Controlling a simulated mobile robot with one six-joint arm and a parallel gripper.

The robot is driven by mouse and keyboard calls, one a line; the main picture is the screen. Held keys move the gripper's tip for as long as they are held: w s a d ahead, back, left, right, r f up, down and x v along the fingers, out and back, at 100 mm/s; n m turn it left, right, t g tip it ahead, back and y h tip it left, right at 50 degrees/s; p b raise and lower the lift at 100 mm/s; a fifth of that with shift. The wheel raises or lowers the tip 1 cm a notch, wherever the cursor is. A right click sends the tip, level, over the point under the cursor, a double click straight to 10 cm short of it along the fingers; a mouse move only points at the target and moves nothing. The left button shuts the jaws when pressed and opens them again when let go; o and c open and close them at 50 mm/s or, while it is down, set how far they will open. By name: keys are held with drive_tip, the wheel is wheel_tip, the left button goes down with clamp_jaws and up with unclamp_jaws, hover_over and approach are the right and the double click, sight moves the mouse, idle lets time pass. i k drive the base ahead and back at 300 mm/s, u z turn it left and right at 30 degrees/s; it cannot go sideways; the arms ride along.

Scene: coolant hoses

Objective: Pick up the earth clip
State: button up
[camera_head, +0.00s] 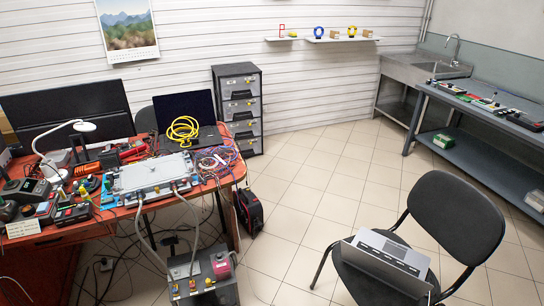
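I cannot make out the earth clip for certain; the small parts on the red-topped desk (215,190) are too small to tell apart. A grey metal plate unit (150,175) lies on the desk. Two grey hoses run from its front edge down to a dark unit with a red part (220,265) on the floor. Small yellow and green items (84,191) lie at the left of the plate, and a tangle of coloured wires (222,160) lies to its right. My gripper is not in view.
A laptop with a coiled yellow cable (183,131) stands behind the plate. A black chair (455,215) holding an open laptop (385,262) stands at the front right. A grey workbench (480,110) and sink line the right wall. The tiled floor between is clear.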

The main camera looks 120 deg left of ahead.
sight(107, 186)
drive_tip(key=k, duration=0.2)
drive_tip(key=u, duration=3.05)
drive_tip(key=k, duration=0.25)
drive_tip(key=u, duration=1.45)
drive_tip(key=i, duration=0.7)
